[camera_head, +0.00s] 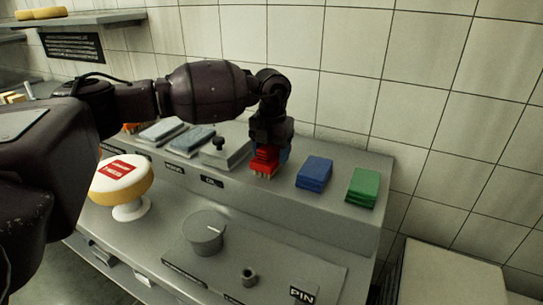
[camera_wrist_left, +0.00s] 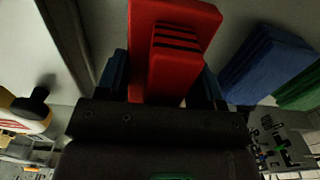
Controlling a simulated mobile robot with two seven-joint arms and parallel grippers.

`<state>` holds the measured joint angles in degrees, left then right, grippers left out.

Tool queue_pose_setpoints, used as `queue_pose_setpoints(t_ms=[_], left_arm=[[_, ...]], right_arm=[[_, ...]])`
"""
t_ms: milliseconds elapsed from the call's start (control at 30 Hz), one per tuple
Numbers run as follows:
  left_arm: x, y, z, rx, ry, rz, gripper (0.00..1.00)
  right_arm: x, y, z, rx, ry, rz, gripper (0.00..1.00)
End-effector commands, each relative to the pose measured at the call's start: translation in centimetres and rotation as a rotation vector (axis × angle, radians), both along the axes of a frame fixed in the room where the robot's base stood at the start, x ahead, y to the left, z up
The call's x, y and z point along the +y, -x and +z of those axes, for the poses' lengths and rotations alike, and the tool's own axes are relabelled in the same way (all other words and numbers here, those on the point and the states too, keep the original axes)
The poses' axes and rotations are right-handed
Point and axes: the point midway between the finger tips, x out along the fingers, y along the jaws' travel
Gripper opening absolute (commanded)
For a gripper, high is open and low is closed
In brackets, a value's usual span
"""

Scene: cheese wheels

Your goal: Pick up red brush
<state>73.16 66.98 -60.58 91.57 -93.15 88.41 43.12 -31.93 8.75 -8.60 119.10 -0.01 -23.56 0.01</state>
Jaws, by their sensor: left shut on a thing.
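The red brush (camera_head: 264,161) is at the raised back shelf of the steel counter in the head view, its pale bristles pointing down. My left gripper (camera_head: 270,148) comes down over it from above and is shut on it. In the left wrist view the red brush (camera_wrist_left: 172,55) sits between the blue fingers of my left gripper (camera_wrist_left: 165,85). I cannot tell whether the bristles touch the shelf. My right gripper is not in view.
A blue brush (camera_head: 314,173) and a green brush (camera_head: 362,187) lie to the right on the shelf (camera_head: 330,215). A cheese wheel (camera_head: 121,178) on a stand is at the left. A round knob (camera_head: 204,232) is in front. The tiled wall rises close behind.

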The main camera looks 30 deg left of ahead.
Motion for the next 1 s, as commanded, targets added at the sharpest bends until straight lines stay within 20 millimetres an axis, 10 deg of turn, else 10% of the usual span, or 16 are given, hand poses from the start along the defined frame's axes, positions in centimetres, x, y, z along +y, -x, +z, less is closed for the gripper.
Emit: queue_pose_setpoints(t_ms=[367, 1000], left_arm=[[0.0, -0.1, 2.3, -0.006, 0.002, 0.0, 0.33], [0.0, 0.0, 17.1, -0.005, 0.002, 0.001, 0.33]], right_arm=[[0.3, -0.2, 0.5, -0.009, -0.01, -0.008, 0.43], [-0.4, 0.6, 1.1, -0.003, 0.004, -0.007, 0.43]])
